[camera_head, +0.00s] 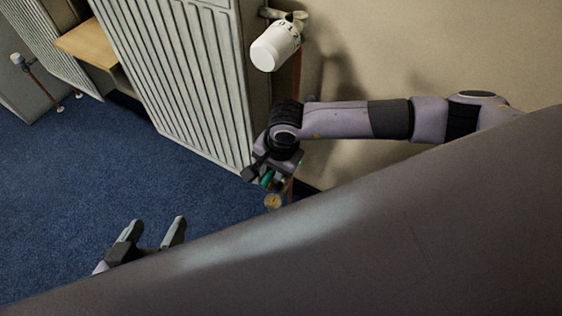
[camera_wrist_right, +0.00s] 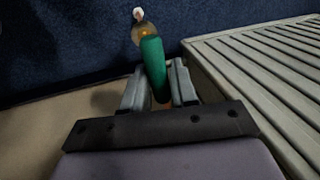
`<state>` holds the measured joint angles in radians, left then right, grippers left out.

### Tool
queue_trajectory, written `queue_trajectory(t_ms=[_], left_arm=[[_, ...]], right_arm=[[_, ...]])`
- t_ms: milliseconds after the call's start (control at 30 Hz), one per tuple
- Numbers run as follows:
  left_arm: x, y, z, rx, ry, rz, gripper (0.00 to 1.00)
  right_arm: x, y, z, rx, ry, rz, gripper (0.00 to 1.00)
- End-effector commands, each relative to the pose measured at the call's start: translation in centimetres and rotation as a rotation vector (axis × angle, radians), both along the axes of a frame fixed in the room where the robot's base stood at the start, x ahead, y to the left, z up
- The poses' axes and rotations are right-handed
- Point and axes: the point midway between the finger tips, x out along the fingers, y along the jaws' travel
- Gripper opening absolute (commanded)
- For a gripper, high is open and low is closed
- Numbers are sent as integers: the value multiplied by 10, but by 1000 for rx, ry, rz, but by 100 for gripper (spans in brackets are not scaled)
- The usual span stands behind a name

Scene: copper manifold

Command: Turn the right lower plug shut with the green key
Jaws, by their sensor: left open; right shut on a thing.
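My right gripper (camera_head: 266,172) is shut on the green key (camera_head: 267,179), low beside the radiator's corner. In the right wrist view, the green key (camera_wrist_right: 153,62) sits between the two fingers of the right gripper (camera_wrist_right: 160,78) and points away from them. Just beyond its far end is a brass, rounded fitting (camera_wrist_right: 140,33) with a pale tip; I cannot tell whether the key touches it. A brass round part (camera_head: 272,203) shows below the gripper in the head view. I cannot tell which part is the right lower plug. My left gripper (camera_head: 157,228) is open and empty above the carpet.
A white ribbed radiator (camera_head: 185,75) stands left of the right gripper and lies close at right in the wrist view (camera_wrist_right: 265,75). A white thermostat head (camera_head: 275,47) is above, with a copper pipe (camera_head: 297,72) by the wall. Blue carpet (camera_head: 80,190) is open at left.

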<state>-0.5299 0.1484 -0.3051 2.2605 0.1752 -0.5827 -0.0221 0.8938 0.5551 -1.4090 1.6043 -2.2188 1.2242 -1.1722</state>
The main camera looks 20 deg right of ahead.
Motion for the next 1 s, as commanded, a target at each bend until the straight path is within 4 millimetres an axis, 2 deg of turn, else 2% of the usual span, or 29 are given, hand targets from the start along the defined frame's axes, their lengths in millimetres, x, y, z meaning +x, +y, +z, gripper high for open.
queue_trajectory(t_ms=[333,700,1000], left_arm=[[2,-5,-4,-27,-1,-8,81],[6,-21,-10,-128,0,-39,81],[6,-27,-9,-169,-2,-54,81]], right_arm=[[-4,1,-17,2,-1,-14,0],[-3,1,-48,2,-1,-14,0],[-3,1,-58,3,-2,-12,0]])
